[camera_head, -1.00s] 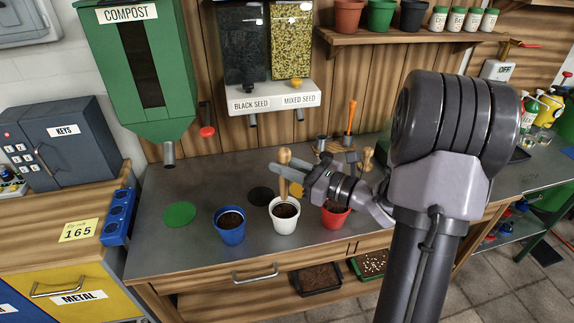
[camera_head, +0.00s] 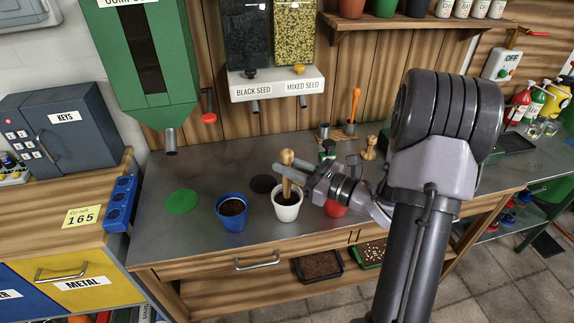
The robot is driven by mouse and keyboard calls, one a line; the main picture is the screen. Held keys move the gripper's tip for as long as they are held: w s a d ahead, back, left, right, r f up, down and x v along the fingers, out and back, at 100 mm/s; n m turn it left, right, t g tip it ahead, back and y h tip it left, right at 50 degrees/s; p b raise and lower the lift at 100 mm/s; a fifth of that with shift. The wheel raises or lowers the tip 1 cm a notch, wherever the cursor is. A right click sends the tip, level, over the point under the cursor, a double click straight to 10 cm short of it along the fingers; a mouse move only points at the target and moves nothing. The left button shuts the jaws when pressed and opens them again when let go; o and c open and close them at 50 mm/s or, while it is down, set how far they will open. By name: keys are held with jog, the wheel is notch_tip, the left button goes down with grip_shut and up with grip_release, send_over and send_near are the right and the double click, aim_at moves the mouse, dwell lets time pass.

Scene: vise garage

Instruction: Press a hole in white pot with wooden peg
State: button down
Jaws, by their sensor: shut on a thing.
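The white pot (camera_head: 287,213) stands upright on the grey bench top, with dark soil inside. My gripper (camera_head: 287,172) is shut on the wooden peg (camera_head: 287,158), which has a rounded knob on top. The peg is upright over the white pot, and its lower end reaches down to the soil within the rim. The exact depth of its tip in the soil cannot be told.
A blue pot (camera_head: 231,219) with soil stands left of the white pot. A green disc (camera_head: 181,202) and a black disc (camera_head: 263,184) lie on the bench. A wooden tool (camera_head: 370,147) stands behind right.

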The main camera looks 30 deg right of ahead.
aim_at(287, 151)
jog(key=shift+f+b, duration=0.5)
jog(key=shift+b, duration=0.25)
dwell(0.5)
jog(key=shift+s+f+b, duration=0.1)
jog(key=shift+f+b, duration=0.05)
jog(key=shift+b, duration=0.55)
dwell(1.6)
jog(key=shift+r+p, duration=0.8)
jog(key=shift+r, duration=2.8)
jog(key=shift+r+p, duration=0.4)
jog(key=shift+r, duration=2.6)
